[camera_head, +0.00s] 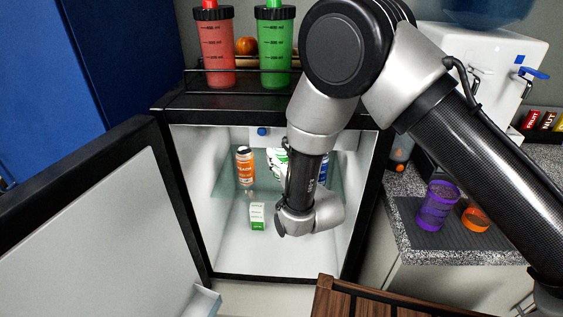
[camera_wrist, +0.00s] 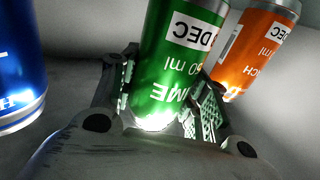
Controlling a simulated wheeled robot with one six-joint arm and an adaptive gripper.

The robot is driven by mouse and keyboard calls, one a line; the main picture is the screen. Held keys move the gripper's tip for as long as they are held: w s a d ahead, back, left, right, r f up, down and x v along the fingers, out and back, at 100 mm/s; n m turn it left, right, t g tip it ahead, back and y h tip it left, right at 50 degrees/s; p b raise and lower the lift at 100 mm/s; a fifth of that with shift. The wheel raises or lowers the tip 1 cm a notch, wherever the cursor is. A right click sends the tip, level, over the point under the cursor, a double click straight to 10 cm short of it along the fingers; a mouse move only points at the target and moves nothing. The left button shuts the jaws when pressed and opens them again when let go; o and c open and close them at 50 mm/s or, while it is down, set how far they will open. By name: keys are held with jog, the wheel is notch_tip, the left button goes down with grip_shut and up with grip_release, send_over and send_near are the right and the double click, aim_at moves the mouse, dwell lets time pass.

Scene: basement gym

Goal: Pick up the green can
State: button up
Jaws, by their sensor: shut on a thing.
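The green can (camera_wrist: 172,68) stands between the two fingers of my gripper (camera_wrist: 163,98) in the wrist view, and the gripper is shut on it. One finger pad lies along each side of the can, and its top is out of frame. An orange can (camera_wrist: 252,50) is just right of it and a blue can (camera_wrist: 18,72) is at the left edge. In the head view my arm reaches into the open fridge and hides the gripper and most of what it holds. The orange can also shows there on the glass shelf (camera_head: 232,190).
A small white and green carton (camera_head: 257,216) stands low in the fridge, left of my wrist. The open fridge door (camera_head: 90,220) is at the left. Red (camera_head: 217,50) and green (camera_head: 274,50) shaker bottles stand on top. A counter with a purple shaker (camera_head: 436,208) is at the right.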

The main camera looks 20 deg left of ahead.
jog(key=s+a+r, duration=0.1)
jog(key=s+a, duration=0.8)
jog(key=s, duration=0.6)
jog(key=shift+s+a, duration=0.15)
jog(key=shift+a, duration=0.05)
